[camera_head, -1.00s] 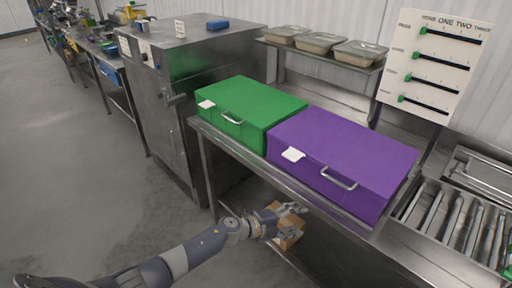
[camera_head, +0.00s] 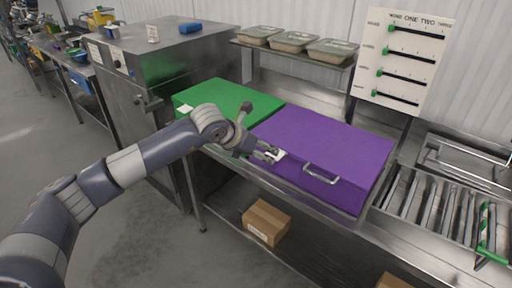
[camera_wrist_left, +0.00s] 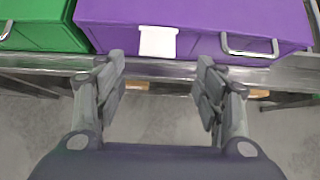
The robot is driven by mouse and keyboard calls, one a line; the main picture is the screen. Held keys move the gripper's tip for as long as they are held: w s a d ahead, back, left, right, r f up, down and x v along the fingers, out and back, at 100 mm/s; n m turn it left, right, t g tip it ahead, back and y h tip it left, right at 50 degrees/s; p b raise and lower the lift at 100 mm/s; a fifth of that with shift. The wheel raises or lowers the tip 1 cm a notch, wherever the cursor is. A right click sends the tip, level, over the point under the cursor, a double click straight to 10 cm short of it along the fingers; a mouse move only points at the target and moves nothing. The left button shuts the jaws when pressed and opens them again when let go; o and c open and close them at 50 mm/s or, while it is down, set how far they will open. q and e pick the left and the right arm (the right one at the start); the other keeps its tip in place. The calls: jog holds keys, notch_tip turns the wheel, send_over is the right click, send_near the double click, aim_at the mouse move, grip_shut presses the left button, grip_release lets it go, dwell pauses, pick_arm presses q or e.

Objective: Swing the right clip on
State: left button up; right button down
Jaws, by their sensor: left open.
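A purple box (camera_head: 335,140) with a flat lid sits on the steel counter. Its front has a white tag (camera_wrist_left: 158,41) and, to the right, a metal handle-like loop (camera_head: 321,174); the loop also shows in the wrist view (camera_wrist_left: 249,46). I cannot tell whether this loop is the clip. A green box (camera_head: 215,94) stands left of it, its front partly hidden by my arm. My left gripper (camera_head: 268,152) is open and empty at the purple box's front, near the tag. In the wrist view its fingers (camera_wrist_left: 161,72) straddle the tag below it, left of the loop. My right gripper is out of view.
The steel counter edge (camera_wrist_left: 180,71) runs below the boxes. A cardboard box (camera_head: 266,222) is on the lower shelf. Trays (camera_head: 293,42) sit on a shelf behind. Open floor lies in front.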

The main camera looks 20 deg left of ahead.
aim_at(272, 156)
pick_arm(q)
jog(key=b+x, duration=0.1)
jog(key=x, duration=0.3)
jog(key=shift+w+f, duration=0.25)
jog(key=shift+w, duration=0.1)
jog(key=b+x, duration=0.2)
jog(key=shift+w+f+b, duration=0.1)
jog(key=shift+f+b, duration=0.1)
jog(key=shift+b, duration=0.2)
jog(key=shift+b+x, duration=0.75)
jog(key=shift+x, duration=0.1)
jog(key=shift+w+r, duration=0.1)
jog(key=shift+w, duration=0.05)
jog(key=c, duration=0.6)
jog(key=shift+o, duration=0.2)
